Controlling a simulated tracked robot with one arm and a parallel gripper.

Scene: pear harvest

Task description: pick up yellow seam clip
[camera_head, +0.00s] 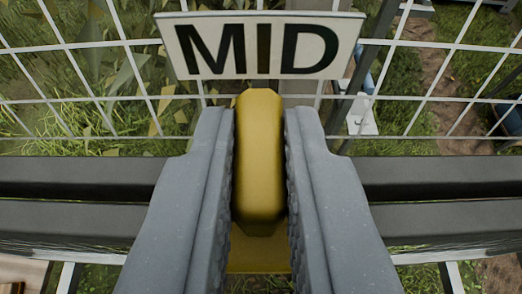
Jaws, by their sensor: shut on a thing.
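The yellow seam clip (260,165) is in the middle of the view, a rounded upright block. A flat yellow part (258,255) shows below it between my fingers. My gripper (260,150) has its two grey fingers shut on the clip, one on each side. The clip's top end sticks out a little beyond the fingertips. I cannot tell whether the clip is touching the dark rail or the wire behind it.
A white sign reading MID (262,50) hangs just beyond the clip. A white wire grid (105,100) spans the back. Dark horizontal rails (70,195) run across behind my fingers on both sides. Grass and a dirt path lie below.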

